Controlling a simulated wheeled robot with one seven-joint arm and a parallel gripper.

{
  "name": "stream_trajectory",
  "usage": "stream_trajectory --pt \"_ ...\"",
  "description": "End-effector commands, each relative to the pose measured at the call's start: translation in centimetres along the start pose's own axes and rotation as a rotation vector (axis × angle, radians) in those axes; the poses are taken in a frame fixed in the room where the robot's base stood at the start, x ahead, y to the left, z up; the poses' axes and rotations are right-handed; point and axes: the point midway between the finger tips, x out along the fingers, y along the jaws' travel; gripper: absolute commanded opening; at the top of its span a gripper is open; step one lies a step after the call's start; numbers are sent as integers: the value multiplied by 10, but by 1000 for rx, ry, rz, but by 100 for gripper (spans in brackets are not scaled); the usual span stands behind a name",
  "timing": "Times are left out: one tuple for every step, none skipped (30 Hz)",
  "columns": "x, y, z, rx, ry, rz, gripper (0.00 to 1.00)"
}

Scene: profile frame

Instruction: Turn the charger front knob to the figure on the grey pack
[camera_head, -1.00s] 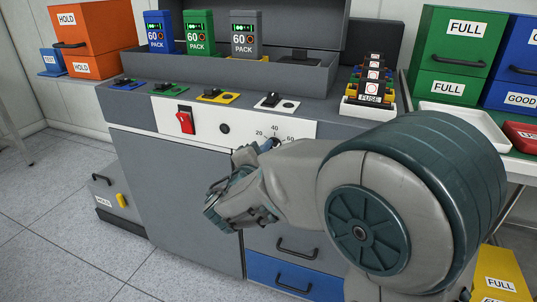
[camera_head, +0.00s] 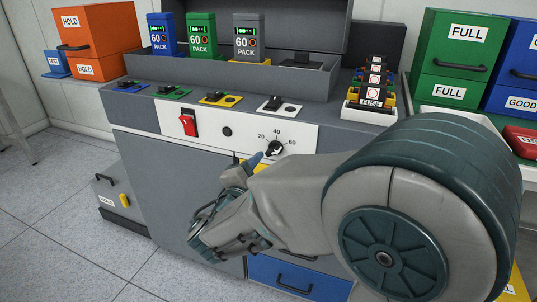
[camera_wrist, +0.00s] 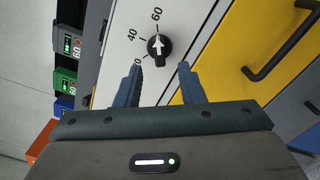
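The front knob (camera_head: 274,149) is a black dial on the charger's white front panel, marked 20, 40 and 60. In the wrist view the knob (camera_wrist: 159,47) shows a white arrow pointing at 60. The grey pack (camera_head: 246,38) stands upright at the right of the row of packs, with 60 on its face. My gripper (camera_wrist: 159,68) is open and empty, its two blue fingers apart. The fingertips are a little short of the knob, with a gap. In the head view my gripper (camera_head: 257,160) is just below and left of the knob, partly hidden by my arm.
A blue pack (camera_head: 162,36) and a green pack (camera_head: 203,38) also read 60. A red switch (camera_head: 188,122) and a black round button (camera_head: 227,131) are left on the panel. A fuse rack (camera_head: 369,112) stands on the top right.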

Motion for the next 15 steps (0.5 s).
stream_trajectory --pt "-13 3 0 -1 5 2 35" --pt "-20 3 1 0 4 1 35" --pt "-29 3 1 0 4 2 35" --pt "-36 3 0 0 4 1 35" --pt "-41 2 0 0 4 1 35" --pt "-49 2 0 -1 3 1 35" --pt "-54 2 1 -1 3 1 35" --pt "-58 2 0 -1 3 1 35" --pt "-64 1 0 0 2 0 35" --pt "-67 1 0 0 2 1 35" --pt "-70 1 0 0 3 0 35" --pt "-73 0 0 1 2 -1 35" --pt "-75 0 0 1 0 -1 35" --pt "-76 0 0 1 -1 -1 35" --pt "-78 0 0 1 -1 -1 35"
